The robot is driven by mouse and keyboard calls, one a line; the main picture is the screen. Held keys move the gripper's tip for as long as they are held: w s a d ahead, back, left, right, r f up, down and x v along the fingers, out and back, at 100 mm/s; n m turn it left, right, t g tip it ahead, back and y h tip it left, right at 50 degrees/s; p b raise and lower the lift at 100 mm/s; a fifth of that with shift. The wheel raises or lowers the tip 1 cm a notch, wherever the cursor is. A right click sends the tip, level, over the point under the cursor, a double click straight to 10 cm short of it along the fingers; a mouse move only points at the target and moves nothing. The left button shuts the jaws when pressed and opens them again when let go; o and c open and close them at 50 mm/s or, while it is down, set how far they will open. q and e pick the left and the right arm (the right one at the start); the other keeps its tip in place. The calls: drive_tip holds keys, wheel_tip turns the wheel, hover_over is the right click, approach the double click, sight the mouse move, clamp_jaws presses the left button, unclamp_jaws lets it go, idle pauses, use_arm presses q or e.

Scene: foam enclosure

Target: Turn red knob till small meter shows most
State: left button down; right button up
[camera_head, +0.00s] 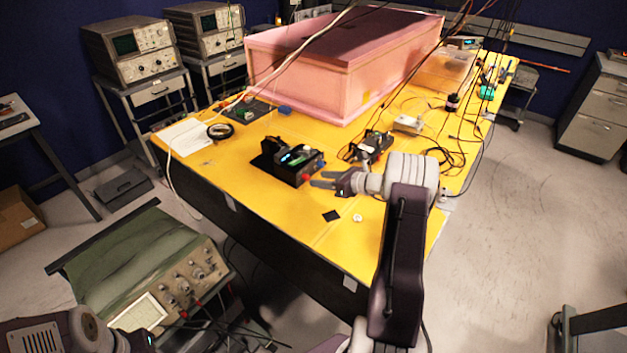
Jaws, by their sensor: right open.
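A black instrument box (288,161) with a small lit display (285,157) stands near the front edge of the yellow table. A small red part (306,178), apparently the red knob, is on its right-hand face, with a blue part (320,166) beside it. My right gripper (318,179) is open and empty, its fingers pointing left, just right of the red part and apparently apart from it. The display's reading is too small to make out. My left gripper (148,341) is at the bottom left, far from the box, partly cut off by the frame edge; its fingers are not clear.
A second black device (371,147) with cables stands behind my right gripper. A large pink foam enclosure (345,65) fills the table's back. A tape roll (220,131) lies at the left. A black square (332,216) and a white disc (357,218) lie on clear table in front.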

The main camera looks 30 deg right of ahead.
drive_tip(key=v, duration=0.4)
drive_tip(key=shift+s, duration=0.25)
drive_tip(key=shift+d, duration=0.1)
